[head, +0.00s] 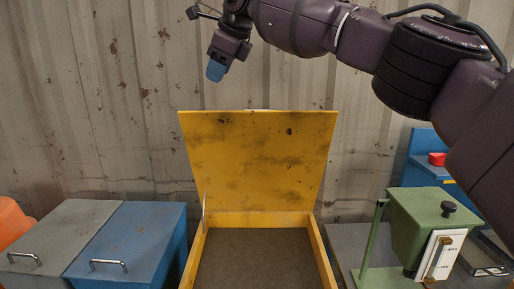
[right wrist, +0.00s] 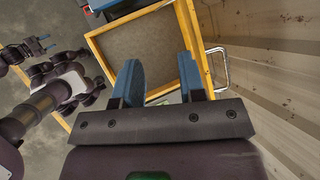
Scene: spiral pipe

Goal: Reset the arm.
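My right arm comes in from the right in the head view, raised over the scene. Its gripper (head: 215,70) hangs above and in front of the yellow box's raised lid (head: 260,160), with blue fingertips pointing down. In the right wrist view the two blue fingers of this gripper (right wrist: 163,78) stand apart with nothing between them. The open yellow box (right wrist: 187,18) shows beyond them.
A grey box (head: 65,225) and a blue box (head: 130,240) with metal handles stand left of the yellow box. A green machine (head: 420,222) and a blue case with a red button (head: 437,159) stand at the right. A corrugated wall (head: 110,80) closes the back.

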